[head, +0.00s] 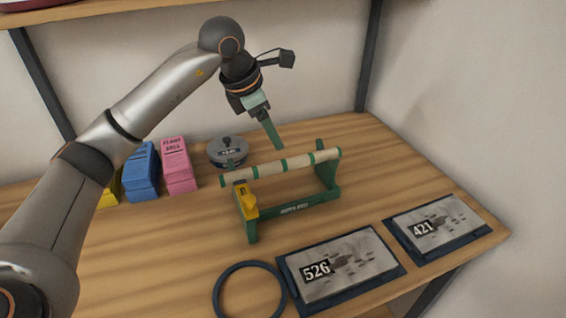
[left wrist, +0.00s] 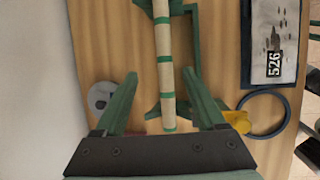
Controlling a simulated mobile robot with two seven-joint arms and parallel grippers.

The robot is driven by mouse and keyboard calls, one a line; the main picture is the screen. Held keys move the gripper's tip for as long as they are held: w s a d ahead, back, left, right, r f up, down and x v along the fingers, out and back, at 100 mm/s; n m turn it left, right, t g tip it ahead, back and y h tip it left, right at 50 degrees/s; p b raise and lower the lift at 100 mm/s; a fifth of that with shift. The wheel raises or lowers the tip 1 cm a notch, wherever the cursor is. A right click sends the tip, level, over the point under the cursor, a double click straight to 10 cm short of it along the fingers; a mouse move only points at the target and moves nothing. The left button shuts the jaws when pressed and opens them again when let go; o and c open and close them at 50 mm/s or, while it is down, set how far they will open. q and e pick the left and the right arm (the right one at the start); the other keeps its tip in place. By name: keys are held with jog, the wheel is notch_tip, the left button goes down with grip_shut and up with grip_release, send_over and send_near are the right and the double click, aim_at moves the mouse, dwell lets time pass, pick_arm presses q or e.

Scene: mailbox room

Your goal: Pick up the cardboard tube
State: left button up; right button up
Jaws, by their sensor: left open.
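The cardboard tube (head: 282,167) is beige with green bands and lies across the top of a green stand (head: 290,209) on the wooden table. In the left wrist view the tube (left wrist: 164,70) runs lengthwise between the two fingers, with its near end close to the palm. My left gripper (head: 279,146) is above the tube and points down at it, with a gap visible in the head view. It is open and empty. One finger mostly hides the other in the head view. My right gripper is not in view.
A yellow part (head: 246,200) sits at the stand's left end. A grey lidded pot (head: 228,154), pink (head: 178,167) and blue (head: 142,171) packets stand behind to the left. A dark ring (head: 249,291) and plates 526 (head: 340,268) and 421 (head: 437,228) lie in front.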

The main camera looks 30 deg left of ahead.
pick_arm(q)
send_over(286, 161)
jog(key=s+a, duration=0.1)
jog(key=s, duration=0.1)
notch_tip(286, 161, down, 5)
jog(key=shift+w+r, duration=0.1)
jog(key=shift+w, duration=0.05)
jog(key=shift+s+x, duration=0.15)
jog(key=shift+x, duration=1.2)
jog(key=shift+s+x, duration=0.15)
jog(key=shift+x, duration=1.2)
jog(key=shift+d, duration=0.1)
jog(key=shift+c, duration=0.3)
grip_shut()
